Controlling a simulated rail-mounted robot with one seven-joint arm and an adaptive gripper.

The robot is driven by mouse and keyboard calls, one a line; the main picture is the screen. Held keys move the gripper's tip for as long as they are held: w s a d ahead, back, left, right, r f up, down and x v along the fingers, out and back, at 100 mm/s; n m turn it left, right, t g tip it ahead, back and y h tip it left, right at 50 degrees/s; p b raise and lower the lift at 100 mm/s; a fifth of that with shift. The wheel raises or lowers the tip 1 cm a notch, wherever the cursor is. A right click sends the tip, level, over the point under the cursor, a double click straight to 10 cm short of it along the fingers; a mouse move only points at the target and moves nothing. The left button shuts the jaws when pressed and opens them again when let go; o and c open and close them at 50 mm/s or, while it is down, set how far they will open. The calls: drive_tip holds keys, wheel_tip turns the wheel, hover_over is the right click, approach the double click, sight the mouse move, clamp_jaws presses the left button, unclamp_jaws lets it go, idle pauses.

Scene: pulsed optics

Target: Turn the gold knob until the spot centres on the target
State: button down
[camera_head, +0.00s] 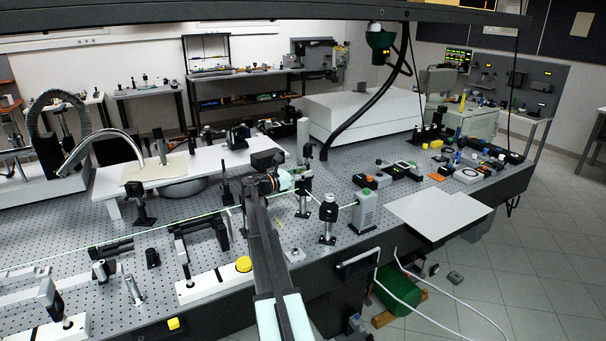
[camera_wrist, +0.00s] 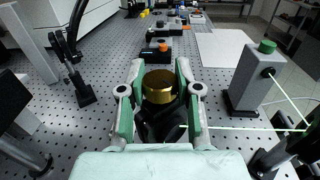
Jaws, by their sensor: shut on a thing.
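The gold knob (camera_wrist: 158,86) sits between the two pale green fingers of my gripper (camera_wrist: 160,72) in the wrist view. The fingers are shut on its sides, and a dark mount shows below it. In the head view my gripper (camera_head: 284,181) is over the optical table, and my arm and gripper hide the knob. A thin green beam crosses the table at the left in the head view and passes behind the gripper fingers in the wrist view. I cannot make out the target or a spot on it.
A grey box with a green cap (camera_wrist: 252,80) stands right of my gripper; it also shows in the head view (camera_head: 366,211). A black post mount (camera_wrist: 80,90) stands to the left. A white plate (camera_head: 440,212) lies at the table's right edge.

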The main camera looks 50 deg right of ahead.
drive_tip(key=shift+r, duration=0.1)
drive_tip(key=c, duration=0.8)
unclamp_jaws()
wheel_tip(320, 180, up, 10)
